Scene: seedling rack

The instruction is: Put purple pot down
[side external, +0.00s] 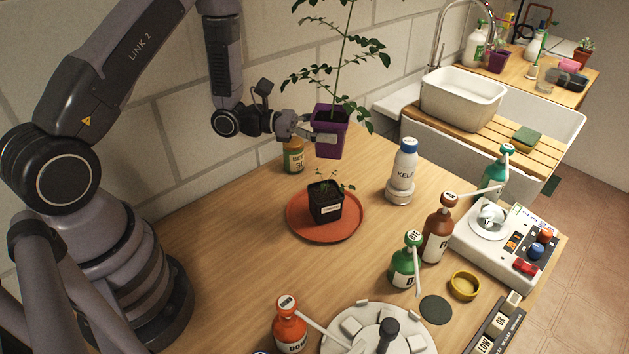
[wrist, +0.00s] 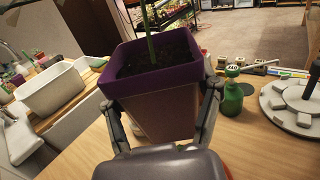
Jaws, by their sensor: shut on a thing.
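The purple pot (side external: 329,143) holds dark soil and a tall leafy plant. My gripper (side external: 319,137) is shut on it and holds it upright in the air, behind and above the small black pot. The purple pot (wrist: 160,88) fills the middle of the wrist view, with a finger of my gripper (wrist: 163,110) on each side. The pot's underside and the table directly beneath it are hidden in the wrist view.
A terracotta saucer (side external: 297,221) bears a small black pot (side external: 325,207) with a seedling. An orange-capped bottle (side external: 293,156) and a white KELP bottle (side external: 402,170) stand nearby. Pump bottles, a scale (side external: 506,240) and a grey round stand (side external: 415,340) occupy the right and front.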

